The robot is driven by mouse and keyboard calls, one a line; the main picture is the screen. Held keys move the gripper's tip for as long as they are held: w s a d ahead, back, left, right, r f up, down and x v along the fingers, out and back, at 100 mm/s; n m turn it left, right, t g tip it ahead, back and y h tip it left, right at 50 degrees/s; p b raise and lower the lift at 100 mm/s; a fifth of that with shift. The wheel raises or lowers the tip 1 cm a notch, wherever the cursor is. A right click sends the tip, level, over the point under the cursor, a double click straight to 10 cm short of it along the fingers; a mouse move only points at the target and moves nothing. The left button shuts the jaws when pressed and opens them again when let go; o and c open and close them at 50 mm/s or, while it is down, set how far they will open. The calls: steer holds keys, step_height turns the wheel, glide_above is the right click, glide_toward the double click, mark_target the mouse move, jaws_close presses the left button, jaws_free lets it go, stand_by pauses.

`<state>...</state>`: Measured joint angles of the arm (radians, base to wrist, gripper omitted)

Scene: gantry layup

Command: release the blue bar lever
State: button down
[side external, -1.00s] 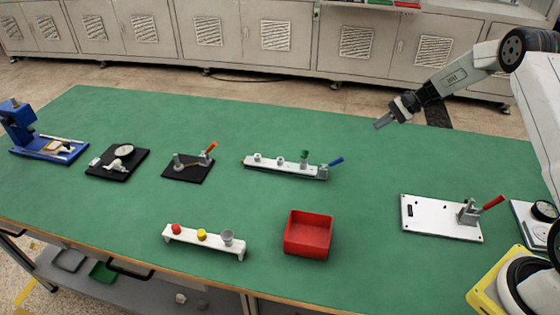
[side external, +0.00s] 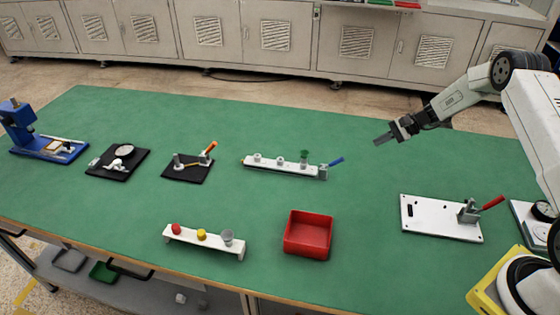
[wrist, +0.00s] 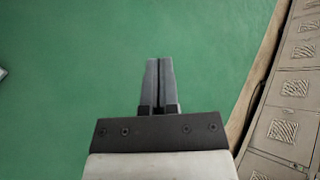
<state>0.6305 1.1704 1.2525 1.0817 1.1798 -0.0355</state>
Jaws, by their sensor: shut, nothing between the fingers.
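The blue lever (side external: 336,161) sticks up and to the right from a small grey clamp (side external: 323,171) at the right end of a long white bar fixture (side external: 275,165). The fixture carries white round pieces and a green-topped piece (side external: 304,155). My gripper (side external: 383,140) is above the table, up and to the right of the blue lever and clear of it. In the wrist view my gripper (wrist: 158,75) has its two fingers together with nothing between them. The lever is not visible in the wrist view.
A red bin (side external: 307,247) and a white stand with coloured knobs (side external: 205,241) are in front. A white plate with a red lever (side external: 492,203) is at right. An orange lever (side external: 210,147) sits on a black base at left. Green table (side external: 370,205) between is clear.

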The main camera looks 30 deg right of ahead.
mark_target(336, 162)
steer(key=x, duration=1)
steer(key=shift+a, duration=0.15)
steer(key=shift+s+a+r, duration=0.2)
steer(key=shift+a+r, duration=0.1)
steer(key=shift+a, duration=0.25)
steer(key=shift+s+a+r, duration=0.25)
steer(key=shift+a+r, duration=0.05)
steer(key=shift+a, duration=0.2)
steer(key=shift+s+a+r, duration=0.2)
steer(key=shift+a+r, duration=0.1)
steer(key=shift+a, duration=0.25)
